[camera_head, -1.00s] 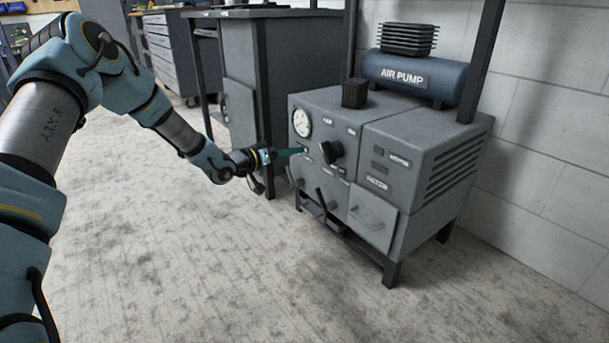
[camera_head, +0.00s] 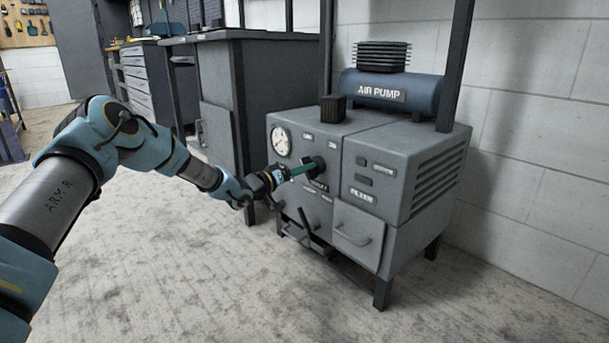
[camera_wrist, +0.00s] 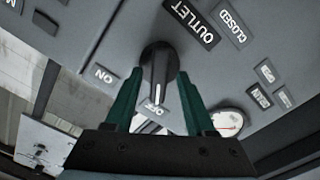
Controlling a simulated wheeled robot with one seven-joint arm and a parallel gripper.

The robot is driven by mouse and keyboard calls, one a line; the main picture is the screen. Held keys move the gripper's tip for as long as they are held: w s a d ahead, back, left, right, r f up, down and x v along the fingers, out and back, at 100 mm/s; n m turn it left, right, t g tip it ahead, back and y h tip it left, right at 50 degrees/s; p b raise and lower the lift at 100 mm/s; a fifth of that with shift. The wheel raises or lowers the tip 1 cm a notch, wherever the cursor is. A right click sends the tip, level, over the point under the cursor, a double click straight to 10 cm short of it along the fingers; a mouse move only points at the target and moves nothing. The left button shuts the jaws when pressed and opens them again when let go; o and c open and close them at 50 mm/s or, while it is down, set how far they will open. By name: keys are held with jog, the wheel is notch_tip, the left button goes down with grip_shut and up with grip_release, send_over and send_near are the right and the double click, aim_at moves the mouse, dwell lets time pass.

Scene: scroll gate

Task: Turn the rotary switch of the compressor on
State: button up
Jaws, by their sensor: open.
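The compressor (camera_head: 350,190) is a grey cabinet with a blue AIR PUMP tank (camera_head: 392,92) on top. Its black rotary switch (camera_head: 316,167) is on the front panel, partly hidden by my gripper in the head view. In the wrist view the switch (camera_wrist: 158,62) has a white line pointing at the OFF label (camera_wrist: 153,108); an ON label (camera_wrist: 104,74) is to its left. My gripper (camera_wrist: 158,85) is open, with its green fingers on either side of the knob. I cannot tell whether they touch it. In the head view the gripper (camera_head: 305,169) reaches the knob from the left.
A round gauge (camera_head: 281,141) is on the panel left of the switch. OUTLET (camera_wrist: 190,22) and CLOSED labels show in the wrist view. A drawer (camera_head: 357,234) with a handle is at lower right. A dark workbench (camera_head: 265,90) stands behind left; the floor in front is clear.

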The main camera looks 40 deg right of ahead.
jog(key=shift+d, duration=0.45)
jog(key=shift+s, duration=0.1)
grip_shut()
